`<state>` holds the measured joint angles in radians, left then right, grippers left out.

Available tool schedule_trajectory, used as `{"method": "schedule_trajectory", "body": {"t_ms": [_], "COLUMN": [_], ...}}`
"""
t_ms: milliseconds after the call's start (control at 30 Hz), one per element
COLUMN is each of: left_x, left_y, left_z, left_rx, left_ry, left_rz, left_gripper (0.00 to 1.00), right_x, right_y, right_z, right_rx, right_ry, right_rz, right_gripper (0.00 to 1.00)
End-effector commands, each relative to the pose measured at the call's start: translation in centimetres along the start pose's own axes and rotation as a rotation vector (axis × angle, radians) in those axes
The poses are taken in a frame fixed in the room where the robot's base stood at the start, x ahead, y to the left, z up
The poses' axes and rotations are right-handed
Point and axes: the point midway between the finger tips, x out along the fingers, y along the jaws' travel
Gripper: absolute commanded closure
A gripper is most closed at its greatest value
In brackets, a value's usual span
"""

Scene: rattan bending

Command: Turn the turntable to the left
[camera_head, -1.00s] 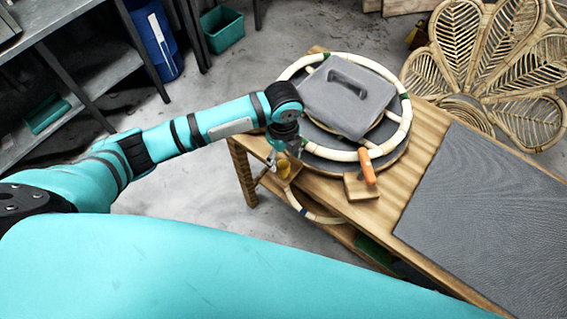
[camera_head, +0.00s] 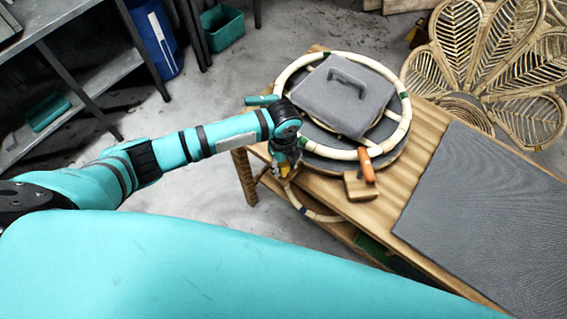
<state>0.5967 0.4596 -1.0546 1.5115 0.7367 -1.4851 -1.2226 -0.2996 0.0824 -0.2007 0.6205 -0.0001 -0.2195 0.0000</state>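The turntable is a dark grey round disc (camera_head: 385,158) on the wooden bench's far left end. A pale ring with dark green bands (camera_head: 345,153) lies on it. A grey block with a handle (camera_head: 345,98) sits on top, inside the ring. My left gripper (camera_head: 281,167) points down at the turntable's near left edge. It is small and partly hidden by my wrist, so neither its opening nor contact with the disc can be made out. My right gripper is not in view.
A dark grey mat (camera_head: 490,215) covers the bench's right part. A woven rattan piece (camera_head: 490,60) stands behind.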

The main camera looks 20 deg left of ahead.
Motion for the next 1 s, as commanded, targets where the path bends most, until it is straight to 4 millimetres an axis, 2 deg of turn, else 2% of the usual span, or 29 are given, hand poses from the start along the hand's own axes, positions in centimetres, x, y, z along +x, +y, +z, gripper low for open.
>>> {"method": "schedule_trajectory", "body": {"t_ms": [33, 167, 467, 633, 767, 1000], "left_x": [0.0, 0.0, -0.1, -0.1, -0.1, -0.1], "left_y": [0.0, 0.0, 0.0, 0.1, 0.3, 1.0], "left_z": [0.0, 0.0, 0.1, 0.8, 1.9, 5.1], "left_rx": [0.000, -0.001, 0.001, 0.017, 0.048, 0.137], "left_ry": [0.000, 0.000, -0.001, -0.002, -0.004, -0.003], "left_rz": [0.000, 0.000, 0.000, 0.000, 0.000, 0.000], "left_gripper": [0.84, 1.00, 1.00, 1.00, 1.00, 1.00], "right_x": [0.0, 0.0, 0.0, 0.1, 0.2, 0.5], "right_y": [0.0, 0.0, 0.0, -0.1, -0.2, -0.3], "right_z": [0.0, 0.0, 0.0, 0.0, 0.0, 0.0], "right_rx": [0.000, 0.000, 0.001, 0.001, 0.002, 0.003], "right_ry": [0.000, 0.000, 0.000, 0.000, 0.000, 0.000], "right_rz": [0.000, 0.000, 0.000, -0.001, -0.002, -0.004], "right_gripper": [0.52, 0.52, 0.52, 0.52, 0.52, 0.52]}}
